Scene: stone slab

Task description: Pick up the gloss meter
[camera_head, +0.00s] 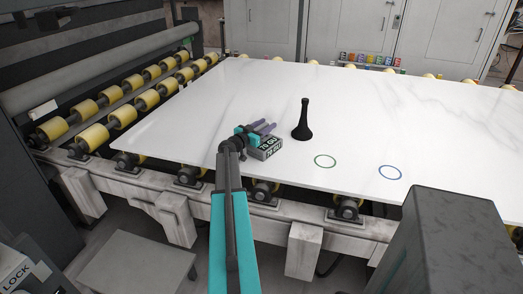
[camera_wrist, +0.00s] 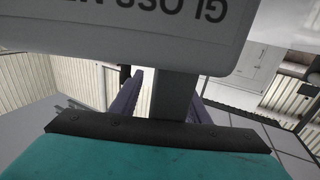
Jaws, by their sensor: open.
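The gloss meter (camera_head: 266,149) is a small grey box with dark lettered panels, lying on the white slab near its front edge. In the wrist view its pale casing (camera_wrist: 130,22) fills the top, with upside-down lettering partly cut off. My gripper (camera_head: 265,125) is at the meter, its purple fingers pointing away over the box in the head view. The wrist view shows the fingers apart, with a grey upright part (camera_wrist: 172,95) between them. Whether the fingers touch it cannot be told.
A black flared, narrow-necked object (camera_head: 303,122) stands upright just right of the meter. A green ring (camera_head: 325,161) and a blue ring (camera_head: 391,172) mark the slab (camera_head: 200,110). Yellow rollers (camera_head: 93,137) lie to the left. The slab's far left is clear.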

